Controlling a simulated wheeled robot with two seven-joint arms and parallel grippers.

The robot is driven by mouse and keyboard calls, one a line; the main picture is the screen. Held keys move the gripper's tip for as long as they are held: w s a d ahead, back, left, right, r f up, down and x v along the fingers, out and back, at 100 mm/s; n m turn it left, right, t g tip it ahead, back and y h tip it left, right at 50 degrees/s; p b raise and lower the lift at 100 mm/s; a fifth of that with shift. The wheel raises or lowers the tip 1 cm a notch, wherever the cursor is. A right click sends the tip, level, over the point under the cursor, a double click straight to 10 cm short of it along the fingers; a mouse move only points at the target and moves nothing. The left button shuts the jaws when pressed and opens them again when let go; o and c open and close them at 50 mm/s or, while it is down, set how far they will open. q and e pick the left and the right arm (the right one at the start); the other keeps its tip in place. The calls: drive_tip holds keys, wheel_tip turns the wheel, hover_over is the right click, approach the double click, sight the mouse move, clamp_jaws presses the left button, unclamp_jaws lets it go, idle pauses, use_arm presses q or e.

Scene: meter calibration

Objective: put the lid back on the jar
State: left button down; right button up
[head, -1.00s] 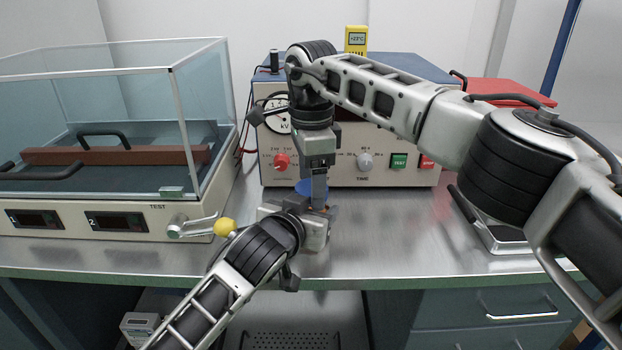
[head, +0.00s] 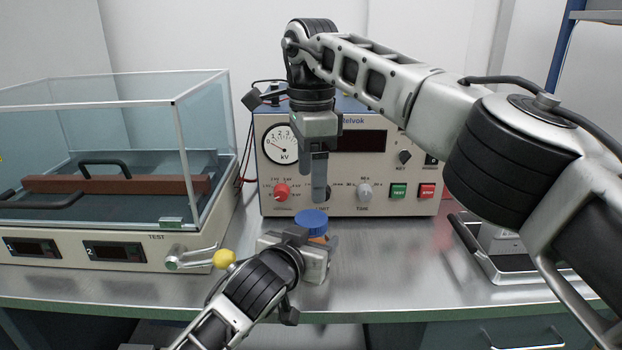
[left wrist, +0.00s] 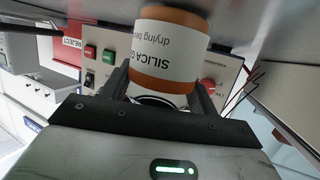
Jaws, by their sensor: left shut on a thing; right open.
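My left gripper (head: 312,256) is shut on an orange jar (head: 319,240), just above or at the front of the steel bench. In the left wrist view the jar (left wrist: 168,45) shows between the fingers (left wrist: 160,90), with a white label reading "SILICA" and "drying bea...". The blue lid (head: 311,222) sits at the jar's top and looks roughly level; whether it is fully seated I cannot tell. My right gripper (head: 319,190) is open and empty, pointing down just above the lid, apart from it.
A kV test instrument (head: 375,190) stands behind the jar. A glass-covered test box (head: 75,262) with a yellow-knobbed lever (head: 224,258) is at the left. A dark-based device (head: 500,255) stands at the right. The bench (head: 400,265) between is clear.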

use_arm(q)
drive_tip(key=shift+c, duration=1.6)
unclamp_jaws()
drive_tip(key=p+v, duration=0.1)
drive_tip(key=v, duration=1.5)
drive_tip(key=shift+p, duration=0.35)
use_arm(e)
drive_tip(key=shift+r, duration=0.85)
use_arm(q)
drive_tip(key=shift+s+d, duration=0.1)
drive_tip(key=shift+d, duration=0.05)
use_arm(e)
drive_tip(key=shift+s+f, duration=0.1)
